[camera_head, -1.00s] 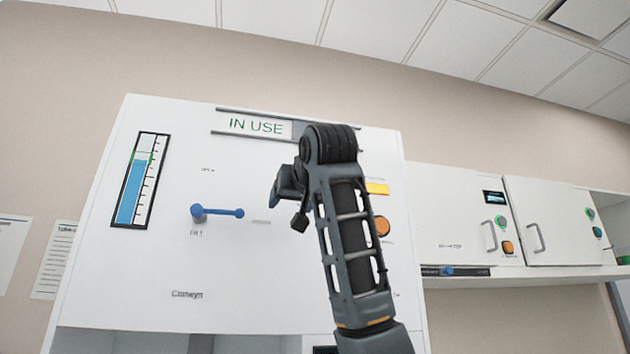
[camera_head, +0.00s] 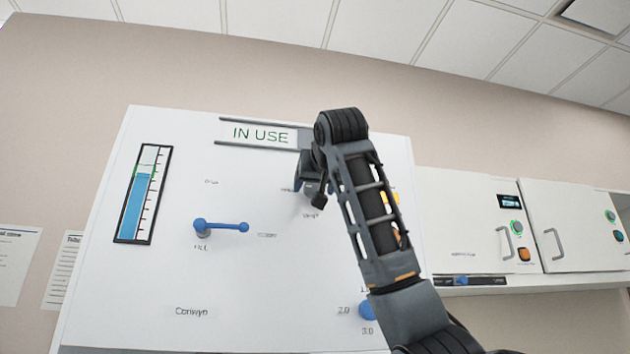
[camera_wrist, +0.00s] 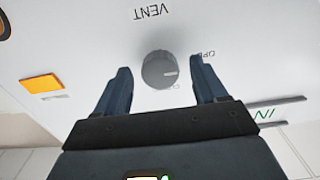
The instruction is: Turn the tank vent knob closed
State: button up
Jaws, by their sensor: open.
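The vent knob (camera_wrist: 158,70) is a round grey dial on the white panel (camera_wrist: 75,55), with "VENT" lettered beside it in the wrist view. A light pointer mark on the knob faces right in that view, near partly covered lettering. My gripper (camera_wrist: 162,76) is open, with one dark blue finger on each side of the knob and a visible gap to it. In the head view my gripper (camera_head: 314,186) is up against the panel's upper right part, and it and my arm hide the knob.
A blue lever (camera_head: 222,226), a level gauge (camera_head: 142,194) and an "IN USE" sign (camera_head: 260,135) are on the panel. A blue knob (camera_head: 366,310) is at lower right, partly behind my arm. White cabinets (camera_head: 465,228) stand to the right.

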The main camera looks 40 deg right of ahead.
jog(key=shift+w+d, duration=0.15)
jog(key=shift+w, duration=0.05)
jog(key=c, duration=1.1)
